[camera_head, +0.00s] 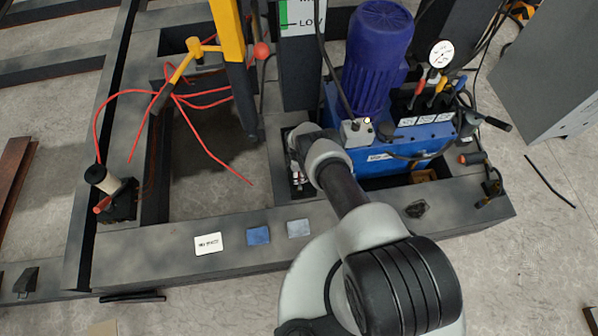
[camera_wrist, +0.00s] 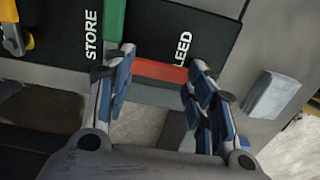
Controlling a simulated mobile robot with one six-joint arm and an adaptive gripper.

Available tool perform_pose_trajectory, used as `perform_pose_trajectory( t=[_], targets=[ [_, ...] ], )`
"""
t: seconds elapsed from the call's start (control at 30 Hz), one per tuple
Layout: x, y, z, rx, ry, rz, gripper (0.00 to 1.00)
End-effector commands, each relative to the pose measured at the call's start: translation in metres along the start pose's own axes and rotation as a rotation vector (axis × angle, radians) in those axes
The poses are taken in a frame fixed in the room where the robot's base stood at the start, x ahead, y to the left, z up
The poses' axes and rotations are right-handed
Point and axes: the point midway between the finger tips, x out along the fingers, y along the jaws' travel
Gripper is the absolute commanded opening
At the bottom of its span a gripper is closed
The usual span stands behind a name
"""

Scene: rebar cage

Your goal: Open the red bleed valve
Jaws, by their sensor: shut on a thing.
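The red bleed valve handle (camera_wrist: 161,71) shows in the wrist view as a short red bar beside a black plate with the partly covered word "LEED". My gripper (camera_wrist: 155,78) has one blue-padded finger at each end of this bar and is shut on it. A green part (camera_wrist: 115,20) stands next to the word "STORE" on the same plate (camera_wrist: 165,25). In the head view my arm reaches down to the dark frame beside the blue pump unit. The valve and my fingertips are mostly hidden there by my arm.
The blue pump unit (camera_head: 425,138) with its motor (camera_head: 378,45), gauge (camera_head: 441,54) and coloured levers stands right of my wrist. Red hoses (camera_head: 205,106) and a yellow post (camera_head: 228,30) are at left.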

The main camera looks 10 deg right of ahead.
Motion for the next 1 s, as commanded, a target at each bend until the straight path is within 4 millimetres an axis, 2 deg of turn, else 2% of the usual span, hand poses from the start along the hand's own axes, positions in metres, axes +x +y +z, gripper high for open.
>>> perform_pose_trajectory(
  t=[0.03, 0.53, 0.57, 0.83, 1.0],
  targets=[
    [0.0040, -0.0050, 0.0019, -0.013, -0.003, -0.008, 0.07],
    [0.0040, -0.0051, 0.0011, -0.030, -0.004, -0.008, 0.07],
    [0.0040, -0.0051, 0.0011, -0.030, -0.004, -0.008, 0.52],
    [0.0028, -0.0036, 0.0004, -0.026, -0.002, -0.006, 0.70],
    [0.0016, -0.0021, -0.0002, -0.025, -0.002, -0.003, 0.70]
  ],
)
